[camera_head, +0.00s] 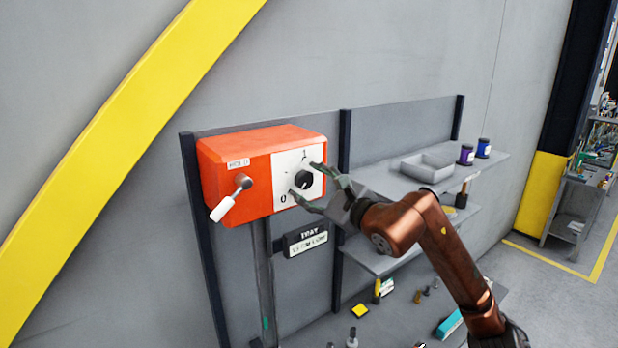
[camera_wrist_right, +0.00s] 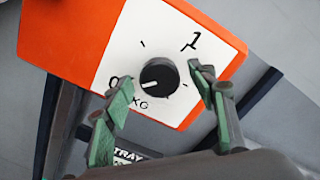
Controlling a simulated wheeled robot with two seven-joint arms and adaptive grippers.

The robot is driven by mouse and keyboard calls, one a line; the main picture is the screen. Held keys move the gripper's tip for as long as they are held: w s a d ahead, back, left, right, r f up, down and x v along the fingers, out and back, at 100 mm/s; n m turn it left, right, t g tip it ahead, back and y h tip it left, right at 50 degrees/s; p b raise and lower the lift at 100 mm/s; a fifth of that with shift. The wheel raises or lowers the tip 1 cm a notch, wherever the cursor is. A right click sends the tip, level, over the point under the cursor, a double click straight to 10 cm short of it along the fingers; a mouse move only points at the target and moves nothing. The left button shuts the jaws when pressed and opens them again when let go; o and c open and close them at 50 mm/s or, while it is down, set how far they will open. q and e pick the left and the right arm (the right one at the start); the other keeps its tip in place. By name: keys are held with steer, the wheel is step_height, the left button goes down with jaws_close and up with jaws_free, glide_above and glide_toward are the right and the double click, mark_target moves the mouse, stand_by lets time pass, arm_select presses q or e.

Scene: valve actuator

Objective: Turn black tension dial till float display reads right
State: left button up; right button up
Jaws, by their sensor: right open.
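The black dial (camera_head: 303,179) sits on the white face plate (camera_head: 283,164) of an orange box (camera_head: 235,152) on the wall frame. The plate has marks 0 and 1; in the right wrist view the dial (camera_wrist_right: 159,76) also shows, with "KG" below it. My right gripper (camera_head: 307,183) is open, its green-padded fingers on either side of the dial with gaps; it also shows in the right wrist view (camera_wrist_right: 161,84). A small display (camera_head: 306,240) hangs below the box; its reading is too small to read surely. My left gripper is not in view.
A white-handled lever (camera_head: 226,206) under a "HOLD" label projects from the box's left part. To the right, shelves hold a grey tray (camera_head: 427,166) and purple and blue jars (camera_head: 466,155). Small loose parts lie on the lower shelf. A dark post (camera_head: 344,146) stands behind my right gripper.

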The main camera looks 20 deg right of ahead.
steer(key=shift+w+a, duration=0.1)
steer(key=shift+w, duration=0.05)
steer(key=shift+c, duration=0.4)
steer(key=c, duration=1.1)
